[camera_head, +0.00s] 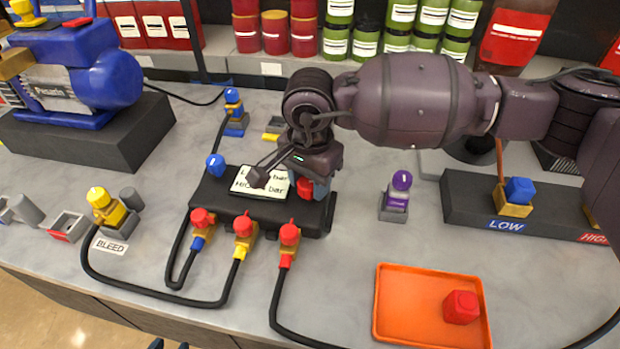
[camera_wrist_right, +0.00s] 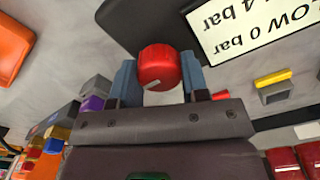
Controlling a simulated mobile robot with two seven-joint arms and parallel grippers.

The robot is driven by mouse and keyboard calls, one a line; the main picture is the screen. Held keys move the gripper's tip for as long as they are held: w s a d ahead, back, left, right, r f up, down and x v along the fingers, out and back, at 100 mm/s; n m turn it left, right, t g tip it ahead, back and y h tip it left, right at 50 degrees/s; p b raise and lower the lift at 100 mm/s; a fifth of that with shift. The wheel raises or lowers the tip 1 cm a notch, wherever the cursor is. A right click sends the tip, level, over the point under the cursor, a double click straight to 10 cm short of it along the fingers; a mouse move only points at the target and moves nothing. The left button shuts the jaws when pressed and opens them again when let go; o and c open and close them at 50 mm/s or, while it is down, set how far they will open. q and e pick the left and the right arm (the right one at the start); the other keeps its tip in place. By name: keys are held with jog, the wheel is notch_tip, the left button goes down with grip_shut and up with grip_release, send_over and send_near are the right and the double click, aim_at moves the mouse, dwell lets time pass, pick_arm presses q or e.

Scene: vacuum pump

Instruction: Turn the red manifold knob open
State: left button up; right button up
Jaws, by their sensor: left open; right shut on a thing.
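The red manifold knob (camera_wrist_right: 158,66) sits between the two blue fingers of my right gripper (camera_wrist_right: 158,75) in the wrist view. A pale mark shows on the knob's face. In the head view the knob (camera_head: 304,187) is partly hidden by my right gripper (camera_head: 313,188), which is shut on it. The knob is at the right end of the black manifold (camera_head: 212,195), beside the pressure label (camera_head: 262,183). A blue knob (camera_head: 215,165) is at the manifold's left end. Only the fingertips of my left gripper (camera_head: 169,345) show at the bottom edge, apart and empty.
Several hoses with red-capped valves (camera_head: 243,226) run along the manifold's front. An orange tray (camera_head: 390,300) holds a red piece (camera_head: 461,307). A yellow valve (camera_head: 106,207) stands by the BLEED label.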

jog(key=shift+r, duration=0.1)
jog(key=o, duration=0.9)
notch_tip(320, 180, up, 11)
jog(key=shift+f+p, duration=0.15)
jog(key=shift+p, duration=0.45)
jog(key=shift+s, duration=0.15)
